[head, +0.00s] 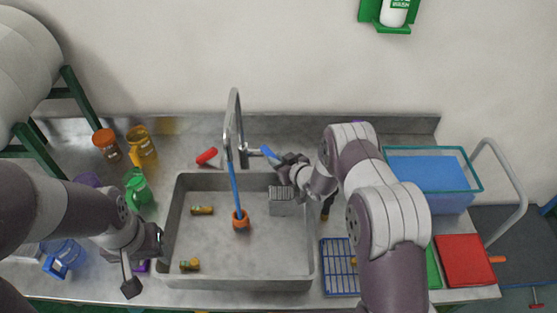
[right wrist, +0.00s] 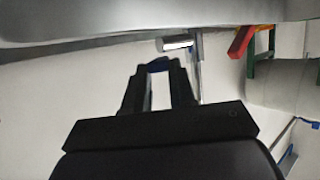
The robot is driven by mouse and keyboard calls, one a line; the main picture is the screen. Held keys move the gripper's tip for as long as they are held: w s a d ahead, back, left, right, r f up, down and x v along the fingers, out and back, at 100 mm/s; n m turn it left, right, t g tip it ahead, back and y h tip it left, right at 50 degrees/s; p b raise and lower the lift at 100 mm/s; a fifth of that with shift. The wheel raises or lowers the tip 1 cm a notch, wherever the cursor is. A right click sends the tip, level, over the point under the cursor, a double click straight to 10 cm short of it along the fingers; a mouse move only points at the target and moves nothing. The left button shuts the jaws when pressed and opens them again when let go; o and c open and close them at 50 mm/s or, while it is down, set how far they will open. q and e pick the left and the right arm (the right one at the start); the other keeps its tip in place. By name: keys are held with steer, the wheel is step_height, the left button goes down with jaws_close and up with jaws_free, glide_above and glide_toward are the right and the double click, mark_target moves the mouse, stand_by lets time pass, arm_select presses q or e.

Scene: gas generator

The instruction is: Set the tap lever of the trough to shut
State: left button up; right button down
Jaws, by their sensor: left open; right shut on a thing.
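The grey metal trough (head: 240,284) is set in the counter, with a tall metal tap (head: 229,125) at its back edge. A blue tap lever (head: 268,152) sticks out at the right of the tap. My right gripper (head: 278,161) is shut on the blue lever, its fingers hiding part of it. In the right wrist view a bit of blue (right wrist: 158,65) shows between the fingertips. A red handle (head: 207,156) lies left of the tap. My left gripper (head: 147,262) is open and empty by the trough's left edge.
A blue rack (head: 338,266), a blue-filled tank (head: 432,178) and a red board (head: 464,261) are right.

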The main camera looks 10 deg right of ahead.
steer(key=shift+s+a+m+t+h+b, duration=0.1)
steer(key=shift+a+m+t+h+b, duration=0.05)
steer(key=shift+a+m+h+b, duration=0.9)
steer(key=shift+s+a+m+t+h+b, duration=0.1)
steer(key=shift+a+m+h+b, duration=0.55)
steer(key=shift+m+h, duration=0.8)
steer(key=shift+s+a+m+t+h+b, duration=0.15)
steer(key=shift+a+m+h+b, duration=0.75)
steer(key=shift+h, duration=0.6)
steer(key=shift+d, duration=0.15)
steer(key=shift+w, duration=0.1)
steer(key=c, duration=0.9)
jaws_free()
